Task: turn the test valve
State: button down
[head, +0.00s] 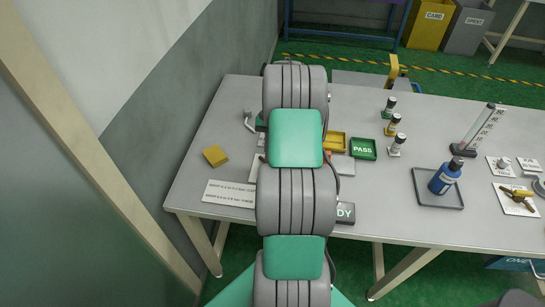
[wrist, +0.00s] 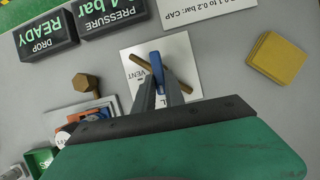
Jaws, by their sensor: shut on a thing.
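In the wrist view a white card (wrist: 186,84) marked VENT lies on the table, with a valve on it. The valve has a blue lever (wrist: 158,66) and a brown bar (wrist: 143,64) that runs slantwise beside and under it. My gripper (wrist: 160,88) is over the card with its two fingers closed on the blue lever. The lower part of the valve is hidden by the fingers. Whether this is the test valve cannot be read from the card. In the head view my arm hides the gripper and the valve.
A PRESSURE display (wrist: 113,14) and a DROP READY display (wrist: 46,38) stand near the card. A brass hex piece (wrist: 86,83) and a yellow block (wrist: 272,56) are close by. A tray (head: 425,199) with a blue bottle (head: 442,179) is at the right.

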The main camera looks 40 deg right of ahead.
jog(key=shift+n, duration=0.4)
jog(key=c, duration=1.4)
grip_release()
jog(key=p+v, duration=0.2)
jog(key=v, duration=0.6)
jog(key=shift+a+p, duration=0.2)
jog(key=shift+p, duration=0.2)
jog(key=shift+w, duration=0.1)
